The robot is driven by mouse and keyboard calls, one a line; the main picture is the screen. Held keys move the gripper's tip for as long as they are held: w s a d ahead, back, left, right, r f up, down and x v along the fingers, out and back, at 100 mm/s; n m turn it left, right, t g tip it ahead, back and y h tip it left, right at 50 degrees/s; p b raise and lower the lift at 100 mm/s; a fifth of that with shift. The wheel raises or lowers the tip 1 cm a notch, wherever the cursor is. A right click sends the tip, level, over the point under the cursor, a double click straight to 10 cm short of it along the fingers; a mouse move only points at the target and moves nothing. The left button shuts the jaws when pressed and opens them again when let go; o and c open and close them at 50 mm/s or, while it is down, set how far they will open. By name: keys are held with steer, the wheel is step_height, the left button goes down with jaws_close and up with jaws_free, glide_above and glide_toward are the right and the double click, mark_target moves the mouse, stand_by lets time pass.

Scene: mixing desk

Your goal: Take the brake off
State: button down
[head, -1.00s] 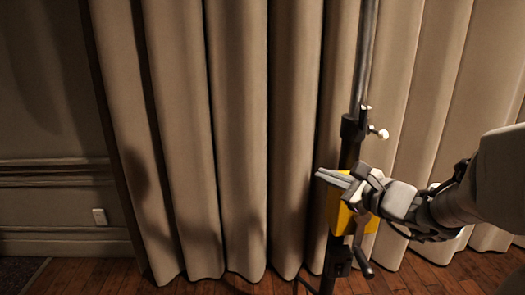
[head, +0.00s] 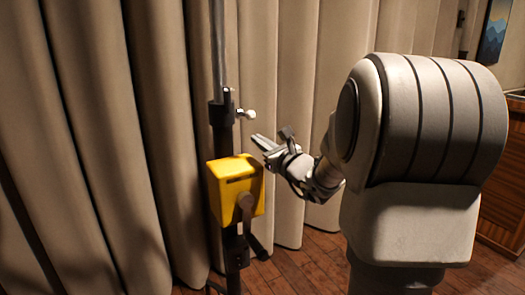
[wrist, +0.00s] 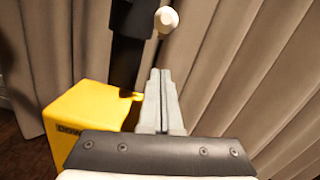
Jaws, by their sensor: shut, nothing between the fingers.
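A yellow box (head: 236,186) is mounted on a dark upright stand, with a dark crank handle (head: 250,225) on its front. Above it, a black collar on the stand carries a small pale knob (head: 247,114). My gripper (head: 257,140) is shut and empty, to the right of the stand, above the box's right side and a little below the knob. In the wrist view the closed fingers (wrist: 161,75) point toward the pale knob (wrist: 165,20), apart from it in the picture. The yellow box (wrist: 88,112) shows at lower left with partly hidden lettering. No part is labelled as a brake.
A pleated beige curtain (head: 110,120) hangs behind the stand. A wooden floor (head: 300,268) lies below. A wooden cabinet (head: 503,190) stands at the far right. The grey pole (head: 218,50) rises from the collar.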

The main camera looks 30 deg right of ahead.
mark_target(246, 115)
steer(key=shift+w+a+r+p, duration=0.1)
steer(key=shift+w+a+r, duration=0.1)
steer(key=shift+r, duration=0.45)
steer(key=shift+w+a+r+p, duration=0.1)
steer(key=shift+w+r, duration=0.1)
steer(key=shift+r, duration=0.45)
steer(key=shift+w+a+r+p, duration=0.1)
steer(key=shift+w+a+r, duration=0.1)
steer(key=shift+r, duration=0.45)
steer(key=shift+r+p, duration=0.15)
steer(key=shift+p, duration=0.15)
